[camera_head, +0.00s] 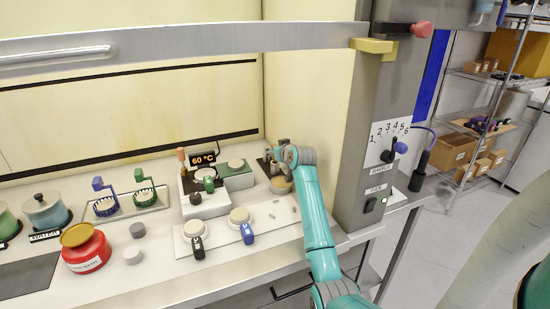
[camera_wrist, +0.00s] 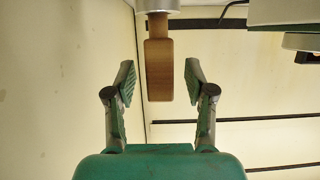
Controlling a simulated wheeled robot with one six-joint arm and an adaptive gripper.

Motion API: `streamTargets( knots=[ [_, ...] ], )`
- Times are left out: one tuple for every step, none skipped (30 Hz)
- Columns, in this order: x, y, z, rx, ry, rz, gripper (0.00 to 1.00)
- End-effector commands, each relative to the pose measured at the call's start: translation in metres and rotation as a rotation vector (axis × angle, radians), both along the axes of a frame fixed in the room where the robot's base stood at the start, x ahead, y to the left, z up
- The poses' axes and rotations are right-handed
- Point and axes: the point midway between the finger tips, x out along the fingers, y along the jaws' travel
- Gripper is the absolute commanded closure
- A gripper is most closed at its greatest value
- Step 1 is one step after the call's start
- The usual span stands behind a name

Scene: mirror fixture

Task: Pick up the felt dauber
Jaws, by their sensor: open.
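In the wrist view a wooden handle (camera_wrist: 158,68), which I take to be the felt dauber's, ends between my fingers. It joins a pale metal collar at the picture's top edge; no felt shows there. My gripper (camera_wrist: 159,78) is open, with one finger on each side of the handle and a gap on both sides. In the head view my gripper (camera_head: 271,166) is at the back right of the bench, above a small tan cup (camera_head: 281,186). My wrist and gripper hide the dauber there.
A white plate with knobs (camera_head: 240,215) lies in front. A grey post (camera_head: 372,130) rises at right, and a metal bar crosses above.

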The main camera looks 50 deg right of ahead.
Motion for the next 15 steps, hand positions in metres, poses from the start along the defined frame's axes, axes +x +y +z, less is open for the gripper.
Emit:
streamTargets(
  knots=[
    [0.0006, -0.0001, 0.0001, 0.000, 0.000, 0.000, 0.46],
    [0.0006, -0.0001, 0.0002, -0.001, -0.001, 0.000, 0.46],
    [0.0005, -0.0001, 0.0002, -0.001, -0.001, 0.000, 0.46],
    [0.0004, 0.0000, 0.0002, -0.001, -0.001, 0.000, 0.46],
    [0.0005, 0.0001, 0.0002, 0.000, 0.000, 0.000, 0.46],
    [0.0005, 0.0001, 0.0001, 0.000, 0.000, 0.000, 0.48],
    [0.0004, 0.0001, 0.0001, 0.000, 0.000, 0.000, 0.56],
    [0.0004, 0.0001, 0.0001, 0.000, 0.000, 0.000, 0.63],
    [0.0004, 0.0001, 0.0001, 0.000, 0.000, 0.000, 0.73],
    [0.0003, 0.0001, 0.0000, 0.000, 0.000, 0.000, 0.81],
    [0.0004, 0.0001, 0.0001, 0.000, 0.000, 0.000, 0.88],
    [0.0003, 0.0001, 0.0000, 0.000, 0.000, 0.000, 0.98],
    [0.0003, 0.0001, 0.0000, 0.000, 0.000, 0.000, 1.00],
    [0.0004, 0.0002, 0.0000, 0.000, 0.000, 0.000, 1.00],
    [0.0003, 0.0003, 0.0002, 0.000, 0.000, 0.000, 1.00]
  ],
)
